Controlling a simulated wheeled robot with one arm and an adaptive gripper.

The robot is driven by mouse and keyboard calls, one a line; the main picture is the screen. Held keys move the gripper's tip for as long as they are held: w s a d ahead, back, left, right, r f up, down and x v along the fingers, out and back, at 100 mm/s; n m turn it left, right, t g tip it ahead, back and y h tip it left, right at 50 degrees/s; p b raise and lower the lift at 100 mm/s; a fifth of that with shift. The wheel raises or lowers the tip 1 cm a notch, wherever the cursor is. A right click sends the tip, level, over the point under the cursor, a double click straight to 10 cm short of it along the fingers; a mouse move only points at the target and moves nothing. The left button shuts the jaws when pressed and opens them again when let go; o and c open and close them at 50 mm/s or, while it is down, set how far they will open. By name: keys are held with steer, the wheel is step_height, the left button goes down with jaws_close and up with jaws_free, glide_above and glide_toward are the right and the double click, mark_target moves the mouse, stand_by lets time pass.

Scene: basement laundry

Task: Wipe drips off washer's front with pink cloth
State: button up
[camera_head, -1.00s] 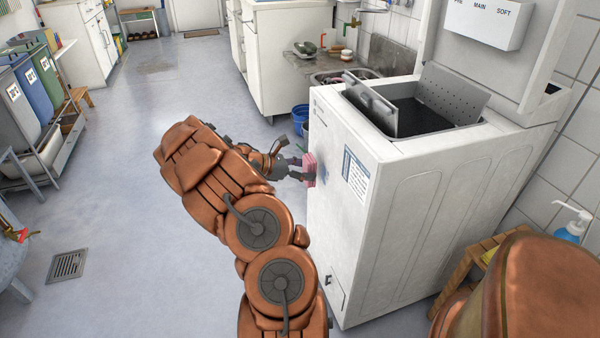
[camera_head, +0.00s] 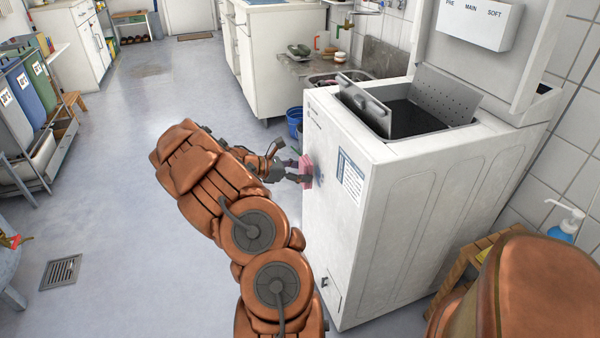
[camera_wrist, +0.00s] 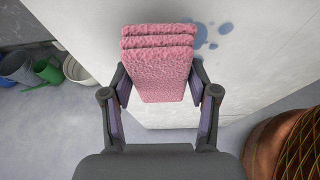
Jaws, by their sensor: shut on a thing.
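The white top-loading washer (camera_head: 395,195) stands right of centre with its lid up. Its front faces left, and blue drips (camera_wrist: 212,36) show on that front in the wrist view, just right of the cloth. In the head view my gripper (camera_head: 303,172) holds the cloth at the washer's front. I cannot tell whether the cloth touches the panel.
A blue bucket (camera_head: 294,122) stands behind the washer's front, by the sink cabinet (camera_head: 281,65). Sorting bins (camera_head: 30,98) line the left side. A wooden stool (camera_head: 468,268) with a soap pump (camera_head: 565,220) is at the right. The floor at left is open.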

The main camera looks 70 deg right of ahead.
mark_target(324, 185)
steer(key=shift+s+d, duration=0.55)
steer(key=shift+s, duration=0.1)
stand_by(0.3)
steer(key=shift+s+a, duration=0.55)
steer(key=shift+a, duration=0.2)
steer(key=shift+s+a, duration=0.55)
steer(key=shift+a, duration=0.15)
steer(key=shift+s+a+p, duration=0.3)
steer(key=shift+s+a, duration=1)
steer(key=shift+s, duration=0.05)
steer(key=shift+r, duration=0.1)
steer(key=shift+w+d+p, duration=1.75)
steer(key=shift+w+d, duration=0.7)
steer(key=shift+d, duration=0.3)
